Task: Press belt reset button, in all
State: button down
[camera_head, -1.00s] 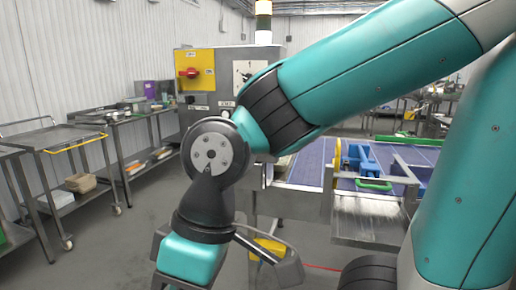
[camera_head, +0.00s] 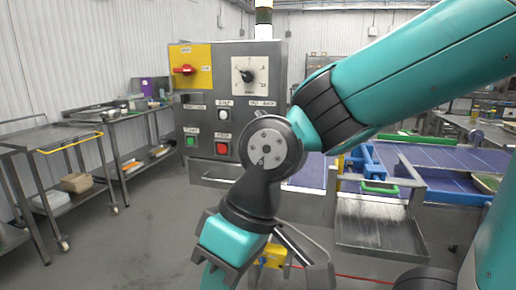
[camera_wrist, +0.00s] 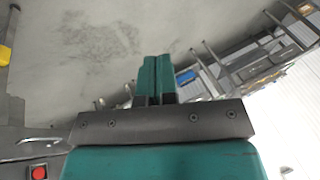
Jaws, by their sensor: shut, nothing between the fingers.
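The grey control box (camera_head: 205,165) stands behind my arm in the head view. A white button (camera_head: 224,114) is on its front under a small label I cannot read for certain. A green button (camera_head: 191,141) and a red button (camera_head: 222,149) sit below it. A red round button also shows at the lower left of the wrist view (camera_wrist: 39,172). My gripper (camera_wrist: 156,62) is shut and empty in the wrist view, its teal fingers together above the floor and apart from the buttons. I cannot make out its fingertips in the head view.
A yellow plate with a red switch (camera_head: 184,70) and a black dial (camera_head: 247,76) are higher on the box. A blue belt (camera_head: 430,155) and a metal tray (camera_head: 375,228) lie to the right. Metal tables (camera_head: 45,137) stand left. Floor is clear between.

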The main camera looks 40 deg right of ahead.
jog(key=w+d+r+m+t+y+p, duration=0.15)
jog(key=w+m+t, duration=0.25)
jog(key=w+m, duration=0.45)
jog(key=w+a+r+m+t+y+p, duration=0.1)
jog(key=w+m+t+y+p, duration=0.25)
jog(key=w, duration=0.75)
jog(key=w+d+f+m+t+h, duration=0.1)
jog(key=w+d+m+t+h, duration=0.3)
jog(key=d+m, duration=0.6)
jog(key=w+d+f+m+t+h, duration=0.1)
jog(key=w+d+m+t+h, duration=0.4)
jog(key=d+m+h, duration=0.3)
jog(key=w+d+m, duration=0.1)
jog(key=d+m, duration=0.2)
jog(key=d, duration=0.1)
jog(key=shift+w+d+f+m+p, duration=0.2)
jog(key=shift+w+d+m+p, duration=0.05)
jog(key=shift+m+p, duration=0.05)
jog(key=shift+d, duration=0.1)
jog(key=w+d+p, duration=0.5)
jog(key=d+p, duration=0.1)
jog(key=shift+w+d, duration=0.2)
jog(key=shift+d, duration=0.2)
